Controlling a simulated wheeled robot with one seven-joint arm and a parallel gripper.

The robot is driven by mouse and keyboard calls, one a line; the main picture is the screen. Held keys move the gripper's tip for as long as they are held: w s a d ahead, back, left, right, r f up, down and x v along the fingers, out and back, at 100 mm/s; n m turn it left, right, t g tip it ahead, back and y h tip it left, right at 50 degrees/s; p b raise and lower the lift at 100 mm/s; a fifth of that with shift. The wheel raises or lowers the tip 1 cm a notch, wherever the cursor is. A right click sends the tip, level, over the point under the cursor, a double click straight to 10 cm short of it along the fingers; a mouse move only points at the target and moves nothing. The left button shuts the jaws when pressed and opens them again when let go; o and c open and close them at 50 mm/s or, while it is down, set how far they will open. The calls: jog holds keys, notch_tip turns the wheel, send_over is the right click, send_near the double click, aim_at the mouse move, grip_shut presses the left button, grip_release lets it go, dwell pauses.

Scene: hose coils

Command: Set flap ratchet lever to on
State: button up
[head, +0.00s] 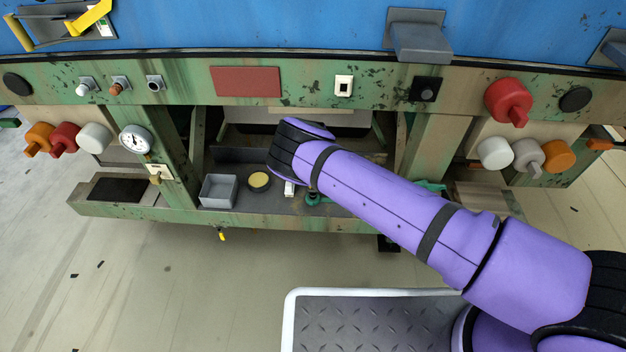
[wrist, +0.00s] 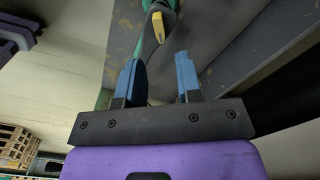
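In the wrist view, a dark lever-like part with a yellow tip (wrist: 159,27) and some green at its base lies just beyond my fingertips. It looks like the flap ratchet lever, but I cannot tell its setting. My gripper (wrist: 158,60) has two blue fingers spread apart, with a clear gap between them. A dark strip runs close to the left finger; I cannot tell whether they touch. In the head view, my purple arm hides the gripper. A green fitting (head: 313,197) shows on the lower shelf, below the arm's end.
The green frame's lower shelf (head: 270,212) holds a grey open box (head: 219,190) and a yellow round lid (head: 258,181). A gauge (head: 136,139) and coloured knobs (head: 508,101) sit on the frame. Frame posts flank the opening around my arm. Floor at left is mostly clear.

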jog(key=shift+f, duration=3.2)
jog(key=shift+f, duration=0.2)
grip_shut()
jog(key=m, duration=0.6)
jog(key=shift+m, duration=0.3)
jog(key=m, duration=0.6)
jog(key=shift+c, duration=0.2)
grip_release()
